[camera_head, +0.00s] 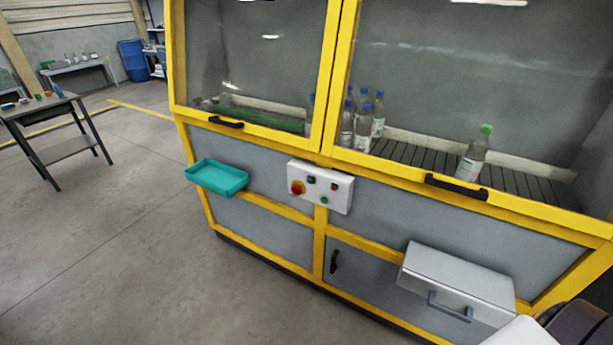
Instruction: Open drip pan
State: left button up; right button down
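A light grey metal box (462,279) with a grey bar handle (450,308) on its front juts out from the lower right of the yellow-framed machine. It looks like the drip pan. Its top appears as a plain grey surface, and I cannot tell how far it is pulled out. Nothing is touching its handle. Neither of my grippers is in view. A dark and white part at the bottom right corner, close to the box, looks like my own arm.
The machine has a control box (320,187), a teal tray (217,177), black door handles (456,187) and a lower door handle (334,262). Bottles (474,154) stand behind its windows. A side table (45,118) is at far left. The floor in front is clear.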

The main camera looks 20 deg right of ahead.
aim_at(473, 308)
jog(key=l+z, duration=0.15)
jog(key=z, duration=2.1)
